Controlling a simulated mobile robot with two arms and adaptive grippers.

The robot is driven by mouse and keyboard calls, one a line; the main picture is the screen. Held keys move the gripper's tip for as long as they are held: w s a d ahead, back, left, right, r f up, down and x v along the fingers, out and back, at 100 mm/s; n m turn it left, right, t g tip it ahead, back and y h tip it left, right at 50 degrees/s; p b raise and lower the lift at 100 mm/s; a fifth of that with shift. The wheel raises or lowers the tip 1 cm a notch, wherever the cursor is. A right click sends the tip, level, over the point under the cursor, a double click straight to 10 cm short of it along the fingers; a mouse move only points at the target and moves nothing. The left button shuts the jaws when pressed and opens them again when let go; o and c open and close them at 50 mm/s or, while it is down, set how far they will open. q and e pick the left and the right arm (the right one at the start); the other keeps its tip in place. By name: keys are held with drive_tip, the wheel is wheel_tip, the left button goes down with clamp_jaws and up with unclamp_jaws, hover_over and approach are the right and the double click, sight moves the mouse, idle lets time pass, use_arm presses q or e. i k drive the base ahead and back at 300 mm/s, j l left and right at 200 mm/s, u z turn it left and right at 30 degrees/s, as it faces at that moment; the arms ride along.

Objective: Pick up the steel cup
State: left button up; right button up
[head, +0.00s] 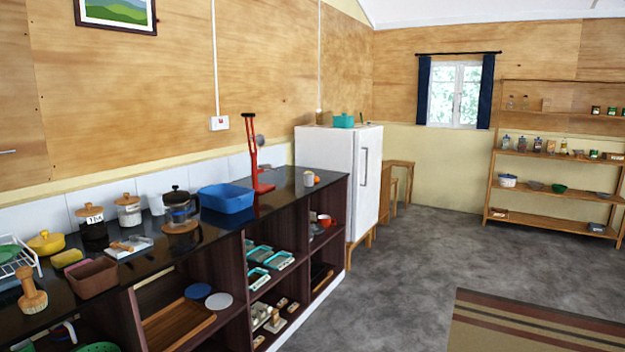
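I cannot make out a cup that is clearly steel. A small pale cup-like vessel (157,204) stands on the black counter (280,197) between a lidded jar and the French press; its material is hard to tell. A small light mug (308,178) with an orange-brown side stands near the counter's far right end. A red cup-like item (324,220) sits on a shelf below it. Neither of my grippers is in view.
The counter also holds a French press (180,208), a blue tub (225,198), a tall red stand (252,150), jars and a brown bin (93,278). A white fridge (338,165) stands beyond. The grey floor (410,260) at right is open, with a striped rug (530,325).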

sight(309, 177)
drive_tip(key=i+l+z, duration=0.35)
drive_tip(key=i, duration=0.8)
drive_tip(key=i+l+z, duration=0.15)
drive_tip(key=i+z, duration=0.25)
drive_tip(key=i, duration=1.7)
drive_tip(key=i+u, duration=0.15)
drive_tip(key=i, duration=0.85)
drive_tip(key=l, duration=0.1)
